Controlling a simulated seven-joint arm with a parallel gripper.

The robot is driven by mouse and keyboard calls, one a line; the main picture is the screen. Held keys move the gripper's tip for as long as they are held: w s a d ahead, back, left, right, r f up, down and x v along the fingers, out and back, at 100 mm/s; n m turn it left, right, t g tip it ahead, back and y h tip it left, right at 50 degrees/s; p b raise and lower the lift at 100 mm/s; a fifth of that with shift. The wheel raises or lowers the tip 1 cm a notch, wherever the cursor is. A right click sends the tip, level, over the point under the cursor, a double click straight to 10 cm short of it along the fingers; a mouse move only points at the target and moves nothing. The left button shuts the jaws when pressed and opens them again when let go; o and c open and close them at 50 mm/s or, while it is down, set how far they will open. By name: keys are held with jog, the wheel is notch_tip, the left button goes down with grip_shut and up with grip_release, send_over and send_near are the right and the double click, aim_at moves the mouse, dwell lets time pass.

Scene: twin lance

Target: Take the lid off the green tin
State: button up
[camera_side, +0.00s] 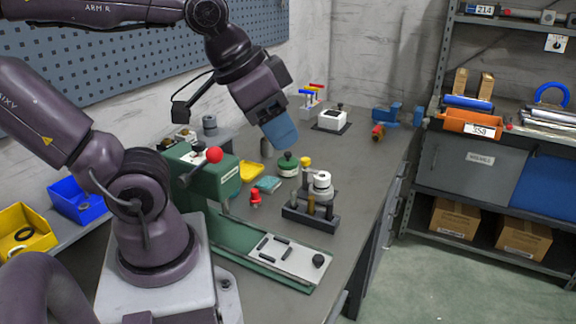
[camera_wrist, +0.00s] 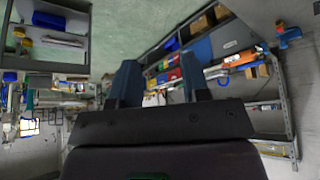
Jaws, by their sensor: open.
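The green tin (camera_side: 288,168) is a small round tin with a pale band, standing on the grey bench in the side view. Its lid (camera_side: 288,157) is on, with a dark knob on top. My gripper (camera_side: 284,146) has blue fingers and appears just above the tin in the side view; the gap in depth is hard to judge. In the wrist view, my gripper (camera_wrist: 160,68) has its two blue fingers spread apart with nothing held between them. I cannot make out the tin in the wrist view.
A yellow-topped item (camera_side: 306,163) and a dark stand with a white-topped part (camera_side: 322,182) sit close right of the tin. A red piece (camera_side: 255,198), a teal block (camera_side: 267,184) and a green machine (camera_side: 215,172) are left. A white box (camera_side: 333,119) stands behind.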

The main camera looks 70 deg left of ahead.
jog(key=o, duration=1)
